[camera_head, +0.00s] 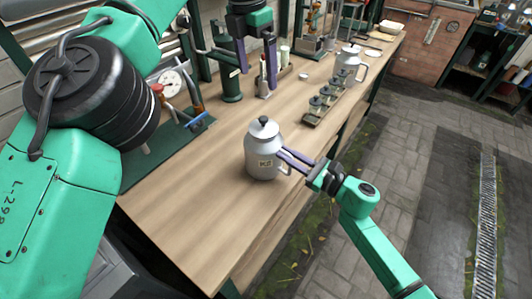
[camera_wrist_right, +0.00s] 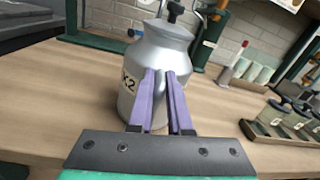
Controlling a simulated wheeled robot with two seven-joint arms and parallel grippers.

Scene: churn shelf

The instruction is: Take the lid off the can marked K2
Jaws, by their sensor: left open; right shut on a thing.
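The can marked K2 (camera_head: 263,165) is a silver metal can standing upright on the wooden bench. Its lid (camera_head: 263,131) with a black knob sits on top. My right gripper (camera_head: 284,156) reaches in from the right and is shut on the can's side handle. In the right wrist view its purple fingers (camera_wrist_right: 160,95) lie close together against the can (camera_wrist_right: 130,75), and the label is partly hidden. My left gripper (camera_head: 257,68) hangs fingers down behind the can, open and empty, well apart from the lid.
A second silver can (camera_head: 350,66) stands farther back on the bench (camera_head: 200,215). A rack of small weights or jars (camera_head: 325,102) lies between. The bench front is clear.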

